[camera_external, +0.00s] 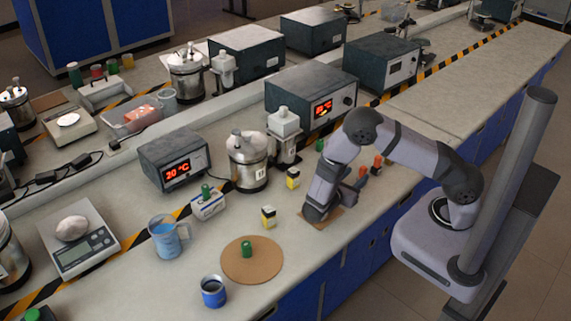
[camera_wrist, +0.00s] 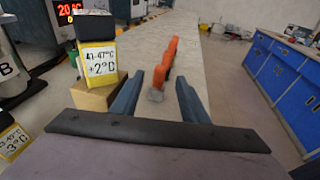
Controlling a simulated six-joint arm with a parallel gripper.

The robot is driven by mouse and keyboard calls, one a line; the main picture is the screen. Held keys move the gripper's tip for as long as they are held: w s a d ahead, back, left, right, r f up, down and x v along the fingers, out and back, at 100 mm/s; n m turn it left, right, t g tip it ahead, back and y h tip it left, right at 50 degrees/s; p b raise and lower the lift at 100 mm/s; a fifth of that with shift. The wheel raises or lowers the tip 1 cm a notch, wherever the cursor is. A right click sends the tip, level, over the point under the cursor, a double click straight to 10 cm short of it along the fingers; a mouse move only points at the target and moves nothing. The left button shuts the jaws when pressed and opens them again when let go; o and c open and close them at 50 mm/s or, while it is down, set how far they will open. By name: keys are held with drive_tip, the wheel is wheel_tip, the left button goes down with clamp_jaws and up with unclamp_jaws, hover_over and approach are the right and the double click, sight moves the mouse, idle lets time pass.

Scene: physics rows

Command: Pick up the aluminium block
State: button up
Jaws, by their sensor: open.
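A small grey block (camera_wrist: 156,95), which looks like the aluminium block, shows between my fingers in the wrist view. It stands at the near end of a row of orange-red pieces (camera_wrist: 169,62). My gripper (camera_wrist: 160,78) is open, one finger on each side of the grey block, with no clear contact. In the external view, my gripper (camera_external: 350,189) is low over the bench, pointing toward the orange-red pieces (camera_external: 377,164). I cannot clearly make out the grey block there.
Yellow-labelled, black-topped blocks (camera_external: 292,178) (camera_wrist: 98,50) stand left of my gripper. A tan block (camera_wrist: 97,98) is close to the left finger. A steel pot (camera_external: 248,163) and a round brown mat (camera_external: 270,270) are further off. The bench (camera_external: 470,75) is clear toward the far right.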

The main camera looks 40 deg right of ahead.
sight(362, 170)
drive_tip(key=shift+p+x, duration=0.8)
drive_tip(key=shift+x, duration=1.4)
clamp_jaws()
